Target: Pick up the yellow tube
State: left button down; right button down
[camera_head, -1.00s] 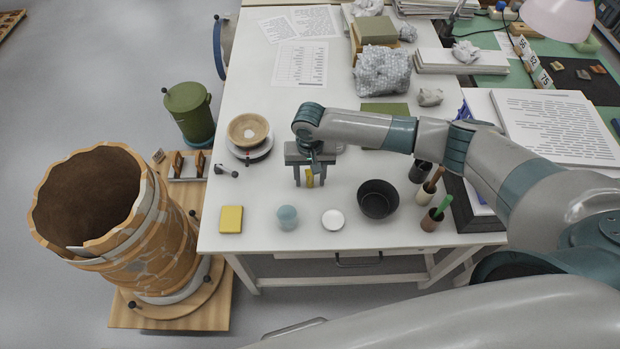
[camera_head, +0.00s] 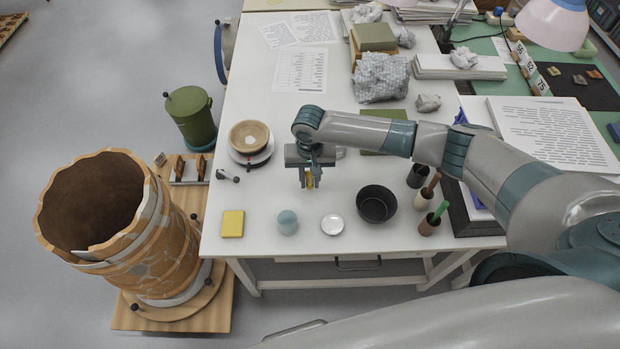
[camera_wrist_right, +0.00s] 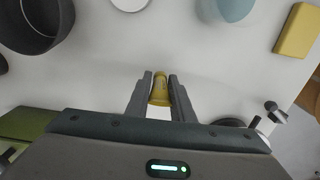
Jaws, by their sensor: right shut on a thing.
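The yellow tube (camera_head: 310,182) is between the fingers of my right gripper (camera_head: 310,184), over the white table. In the right wrist view the tube (camera_wrist_right: 160,90) stands between the two grey fingertips of the gripper (camera_wrist_right: 160,92), which are shut on it. Its lower part in the head view is partly hidden by the fingers. I cannot tell whether it still touches the table. My left gripper is not in view.
Near the gripper on the white table (camera_head: 270,205) are a yellow block (camera_head: 232,223), a pale blue jar (camera_head: 287,222), a white lid (camera_head: 332,224), a black bowl (camera_head: 376,204) and a wooden bowl (camera_head: 249,136) on a scale. The large pot (camera_head: 165,235) stands left of the table.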

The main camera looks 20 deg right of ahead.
jog(key=r+p, duration=0.3)
jog(key=shift+s+d+r+p, duration=0.15)
jog(key=shift+s+d+p, duration=0.1)
jog(key=shift+p, duration=0.1)
jog(key=s+d+r+p, duration=0.4)
jog(key=s+d+r, duration=0.2)
jog(key=s+d, duration=0.1)
jog(key=shift+s+d, duration=0.25)
jog(key=shift+d, duration=0.25)
jog(key=shift+f, duration=0.1)
